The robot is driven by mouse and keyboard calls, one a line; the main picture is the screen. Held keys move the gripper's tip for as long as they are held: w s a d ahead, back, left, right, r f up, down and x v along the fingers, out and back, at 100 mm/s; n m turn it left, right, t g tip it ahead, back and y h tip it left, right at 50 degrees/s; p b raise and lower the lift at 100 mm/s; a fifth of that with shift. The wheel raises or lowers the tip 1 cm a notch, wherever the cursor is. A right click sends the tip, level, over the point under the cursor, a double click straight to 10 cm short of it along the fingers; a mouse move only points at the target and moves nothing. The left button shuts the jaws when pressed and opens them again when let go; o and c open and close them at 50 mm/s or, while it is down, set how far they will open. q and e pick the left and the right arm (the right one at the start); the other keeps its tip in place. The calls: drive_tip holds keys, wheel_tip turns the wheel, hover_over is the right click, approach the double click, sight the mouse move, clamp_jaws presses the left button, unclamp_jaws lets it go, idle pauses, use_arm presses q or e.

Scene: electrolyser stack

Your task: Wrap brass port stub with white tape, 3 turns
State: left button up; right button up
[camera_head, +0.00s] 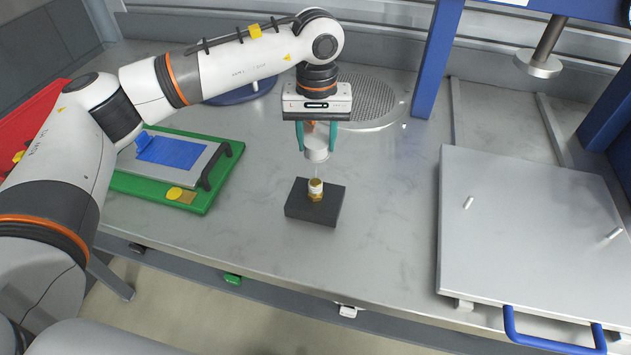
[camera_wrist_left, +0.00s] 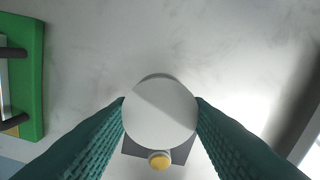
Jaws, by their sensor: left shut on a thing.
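A brass port stub (camera_head: 316,196) stands upright on a dark block (camera_head: 297,203) in the middle of the bench. A white band shows around its upper part; I cannot count turns. My left gripper (camera_head: 317,146) is shut on a white tape roll (camera_head: 316,156), above and behind the stub and apart from it. A faint thin strip seems to run from roll to stub. In the left wrist view, the roll's round white face (camera_wrist_left: 160,112) sits between the green fingers. It hides much of the block; the stub's yellowish top (camera_wrist_left: 159,161) shows below it. My right gripper is not in view.
A green tray (camera_head: 210,192) with a blue sheet (camera_head: 175,152) lies at left. A round perforated plate (camera_head: 372,102) lies behind my gripper. A grey plate (camera_head: 530,240) with a blue handle (camera_head: 545,343) and a blue press frame (camera_head: 437,60) stand at right. Bench around the block is clear.

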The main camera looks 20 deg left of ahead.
use_arm(q)
drive_tip(key=shift+r+p, duration=1.45)
drive_tip(key=shift+r, duration=1.8)
drive_tip(key=shift+d, duration=0.1)
